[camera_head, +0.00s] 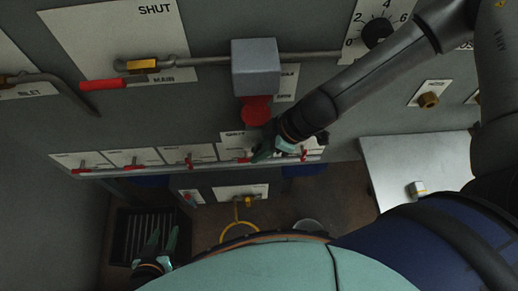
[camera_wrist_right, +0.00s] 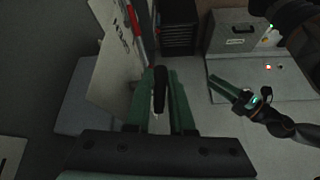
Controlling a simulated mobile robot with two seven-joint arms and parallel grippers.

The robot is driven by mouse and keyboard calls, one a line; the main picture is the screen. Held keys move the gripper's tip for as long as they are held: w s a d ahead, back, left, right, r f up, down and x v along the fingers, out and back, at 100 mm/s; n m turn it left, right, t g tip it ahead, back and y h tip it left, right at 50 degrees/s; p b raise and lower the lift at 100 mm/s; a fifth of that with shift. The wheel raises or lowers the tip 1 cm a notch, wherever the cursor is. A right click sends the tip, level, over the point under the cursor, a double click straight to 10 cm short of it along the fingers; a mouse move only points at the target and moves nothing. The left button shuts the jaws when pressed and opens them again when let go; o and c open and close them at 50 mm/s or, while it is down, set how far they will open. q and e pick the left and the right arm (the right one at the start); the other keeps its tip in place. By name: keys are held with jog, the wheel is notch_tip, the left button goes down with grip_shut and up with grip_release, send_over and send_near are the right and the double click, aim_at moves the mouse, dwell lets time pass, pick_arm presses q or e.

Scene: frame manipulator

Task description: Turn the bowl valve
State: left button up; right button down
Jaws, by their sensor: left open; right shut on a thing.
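My right gripper (camera_head: 264,153) is at the row of small red-handled valves along the lower panel edge. In the right wrist view its green fingers (camera_wrist_right: 160,95) are shut on a dark handle with a pale lower end (camera_wrist_right: 159,88). I cannot read a bowl label, so I cannot tell whether this is the bowl valve. A red lever (camera_head: 237,160) lies just left of this gripper. A yellow-handled valve (camera_head: 246,199) is on a white plate lower down. My left gripper (camera_head: 162,243) is open and empty at the lower left; it also shows in the right wrist view (camera_wrist_right: 234,90).
A grey box (camera_head: 256,68) with a red piece below sticks out above the right gripper. The main lever (camera_head: 103,84) is at upper left, a dial (camera_head: 377,33) at upper right. A dark slatted crate (camera_head: 146,232) stands on the floor. A pale table (camera_head: 420,165) is at right.

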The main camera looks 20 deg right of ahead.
dwell(0.5)
jog(key=c, duration=1.1)
grip_release()
jog(key=v, duration=1.2)
jog(key=shift+a+r, duration=0.1)
jog(key=shift+r, duration=0.25)
